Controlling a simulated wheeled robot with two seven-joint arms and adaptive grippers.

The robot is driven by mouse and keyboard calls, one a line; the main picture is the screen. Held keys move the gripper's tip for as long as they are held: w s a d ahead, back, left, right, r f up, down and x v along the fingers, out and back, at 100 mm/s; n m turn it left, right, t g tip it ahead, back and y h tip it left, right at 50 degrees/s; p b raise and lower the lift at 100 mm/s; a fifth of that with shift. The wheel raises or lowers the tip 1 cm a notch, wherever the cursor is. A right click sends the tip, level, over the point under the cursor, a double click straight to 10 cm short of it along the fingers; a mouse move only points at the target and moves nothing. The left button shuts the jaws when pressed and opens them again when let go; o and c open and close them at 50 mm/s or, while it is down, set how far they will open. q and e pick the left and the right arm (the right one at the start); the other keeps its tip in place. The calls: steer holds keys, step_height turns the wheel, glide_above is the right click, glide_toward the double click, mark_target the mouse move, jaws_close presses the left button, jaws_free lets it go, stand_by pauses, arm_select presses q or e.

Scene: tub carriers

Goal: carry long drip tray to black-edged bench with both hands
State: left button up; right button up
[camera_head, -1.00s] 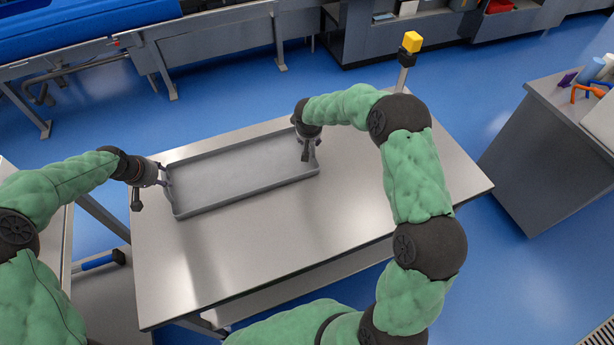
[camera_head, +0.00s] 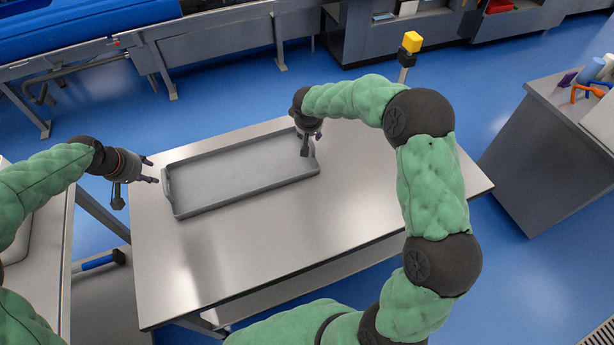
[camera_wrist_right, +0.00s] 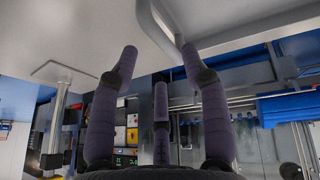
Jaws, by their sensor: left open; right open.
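The long drip tray (camera_head: 238,176) is grey, shallow and rectangular, and lies flat on a steel-topped bench (camera_head: 290,235). My left gripper (camera_head: 151,170) is open and empty, a small gap to the left of the tray's left end. My right gripper (camera_head: 312,143) is open above the tray's right end. In the right wrist view, the fingers of my right gripper (camera_wrist_right: 165,62) are spread apart, with a corner of the tray (camera_wrist_right: 158,24) just beyond their tips. Whether they touch it is unclear. I cannot tell which surface is the black-edged bench.
A grey cabinet (camera_head: 545,160) with bottles and orange-handled items stands at the right. A yellow-topped post (camera_head: 411,44) rises behind the bench. Another work surface (camera_head: 45,235) is at the left edge. Blue floor lies between them. The front of the bench is clear.

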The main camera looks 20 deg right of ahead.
steer(key=v, duration=0.5)
steer(key=shift+s+a+r, duration=0.1)
steer(key=shift+r, duration=0.1)
stand_by(0.4)
